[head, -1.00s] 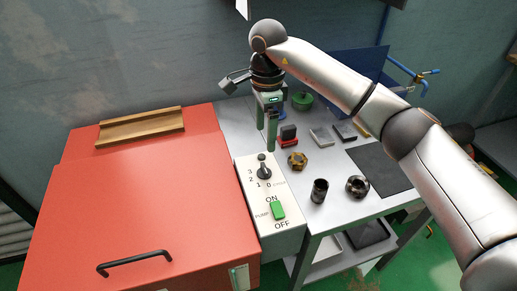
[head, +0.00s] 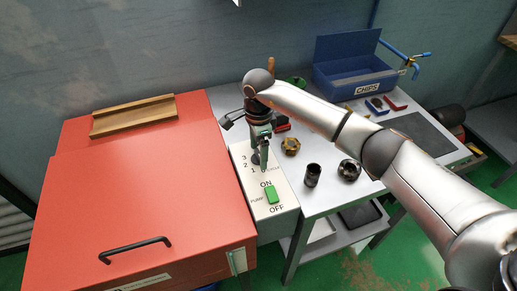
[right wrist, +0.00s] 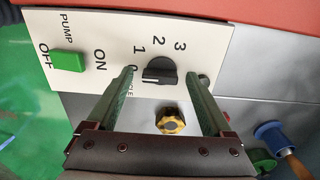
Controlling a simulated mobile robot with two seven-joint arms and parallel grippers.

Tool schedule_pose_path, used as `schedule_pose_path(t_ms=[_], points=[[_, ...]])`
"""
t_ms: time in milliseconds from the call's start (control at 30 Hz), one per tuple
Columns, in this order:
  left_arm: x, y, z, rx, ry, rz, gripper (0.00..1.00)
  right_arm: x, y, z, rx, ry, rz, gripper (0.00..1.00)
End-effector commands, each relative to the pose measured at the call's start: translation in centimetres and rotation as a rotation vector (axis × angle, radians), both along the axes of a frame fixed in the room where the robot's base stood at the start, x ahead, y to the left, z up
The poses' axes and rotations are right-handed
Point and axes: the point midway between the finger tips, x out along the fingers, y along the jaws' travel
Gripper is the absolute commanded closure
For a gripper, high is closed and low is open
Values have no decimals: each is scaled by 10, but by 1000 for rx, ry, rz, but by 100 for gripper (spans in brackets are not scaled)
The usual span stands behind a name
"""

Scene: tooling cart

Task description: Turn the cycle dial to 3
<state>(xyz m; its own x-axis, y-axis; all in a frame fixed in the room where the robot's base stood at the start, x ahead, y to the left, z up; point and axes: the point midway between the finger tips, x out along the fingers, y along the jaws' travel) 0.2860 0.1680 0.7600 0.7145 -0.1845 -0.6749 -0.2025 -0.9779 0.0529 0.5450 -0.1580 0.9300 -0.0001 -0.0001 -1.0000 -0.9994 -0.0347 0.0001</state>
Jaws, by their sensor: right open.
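The cycle dial (right wrist: 160,70) is a black knob on a white panel (right wrist: 205,30) marked 0, 1, 2 and 3. In the right wrist view its ridge seems to lie towards 0, but I cannot read the exact setting. My right gripper (right wrist: 160,78) is open, its two green fingers on either side of the dial; I cannot tell whether they touch it. In the head view the right gripper (head: 262,166) points down over the panel and hides part of the dial. My left gripper is not in view.
A green pump switch (head: 271,194) sits just in front of the dial on the same panel. The red machine cover (head: 140,200) is on the left. A brass nut (head: 291,146) and dark holders (head: 312,175) stand on the grey cart to the right. A blue bin (head: 350,80) is behind.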

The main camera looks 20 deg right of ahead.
Motion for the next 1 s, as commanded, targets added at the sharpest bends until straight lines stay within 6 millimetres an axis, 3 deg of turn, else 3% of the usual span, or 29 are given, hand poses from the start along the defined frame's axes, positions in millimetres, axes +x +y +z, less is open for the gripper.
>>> schedule_pose_path(t_ms=[233,900,1000], points=[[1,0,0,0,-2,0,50,0,0,-1,0,0,0,17],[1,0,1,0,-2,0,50,0,0,0,0,0,-1,93],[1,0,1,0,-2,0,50,0,0,0,0,0,-1,100]])
